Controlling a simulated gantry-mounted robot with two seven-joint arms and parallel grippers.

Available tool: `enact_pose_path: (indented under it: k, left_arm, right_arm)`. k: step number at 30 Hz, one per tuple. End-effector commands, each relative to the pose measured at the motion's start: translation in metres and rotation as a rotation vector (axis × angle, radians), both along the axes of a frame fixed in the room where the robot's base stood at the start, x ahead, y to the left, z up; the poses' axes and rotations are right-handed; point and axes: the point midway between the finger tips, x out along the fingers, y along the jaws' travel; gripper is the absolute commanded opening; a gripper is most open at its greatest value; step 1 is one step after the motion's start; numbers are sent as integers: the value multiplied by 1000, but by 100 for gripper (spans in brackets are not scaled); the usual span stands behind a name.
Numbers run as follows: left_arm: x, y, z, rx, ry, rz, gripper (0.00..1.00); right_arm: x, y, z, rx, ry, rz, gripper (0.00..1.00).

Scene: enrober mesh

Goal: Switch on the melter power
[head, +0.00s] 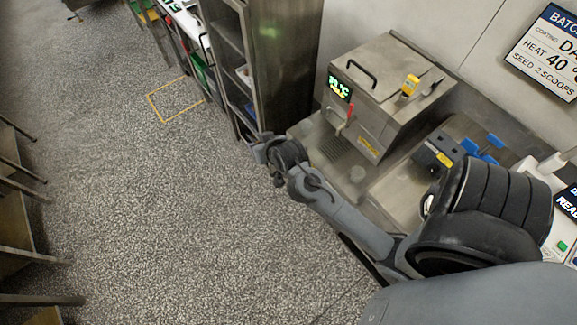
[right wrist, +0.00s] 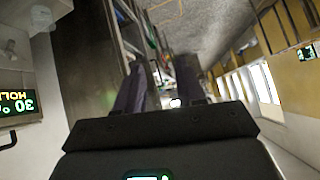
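The steel melter-like machine (head: 385,90) stands on the counter in the head view. I cannot make out a power switch. A green display (right wrist: 17,103) also shows upside down at the left of the right wrist view, reading about 30 °C and HOLD. My right gripper (head: 262,151) is in front and left of the machine, apart from it. In the right wrist view its two dark fingers (right wrist: 160,92) are spread with nothing between them. My left gripper is out of view.
A tall steel shelf rack (head: 285,50) stands left of the machine, close behind my right gripper. A black box (head: 438,150) and blue items (head: 483,150) lie right of the machine. A wall sign (head: 548,50) hangs above. The speckled floor (head: 170,210) is open at left.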

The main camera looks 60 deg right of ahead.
Motion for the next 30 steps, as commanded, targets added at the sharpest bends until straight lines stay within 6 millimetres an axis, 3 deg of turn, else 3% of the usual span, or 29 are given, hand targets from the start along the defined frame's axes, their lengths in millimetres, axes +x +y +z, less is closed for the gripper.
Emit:
enact_pose_path:
  k: [1,7,15,22,30]
  left_arm:
    - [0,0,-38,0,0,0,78]
    - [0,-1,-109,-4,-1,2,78]
    - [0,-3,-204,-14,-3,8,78]
    - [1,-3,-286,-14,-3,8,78]
    - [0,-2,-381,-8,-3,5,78]
  right_arm:
    - [15,-17,-33,9,-52,-71,38]
    - [50,-84,-86,23,-237,-357,38]
    - [64,-155,-168,17,-416,-737,38]
    - [59,-184,-247,-18,-490,-1035,38]
    - [51,-175,-339,-97,-482,-1321,38]
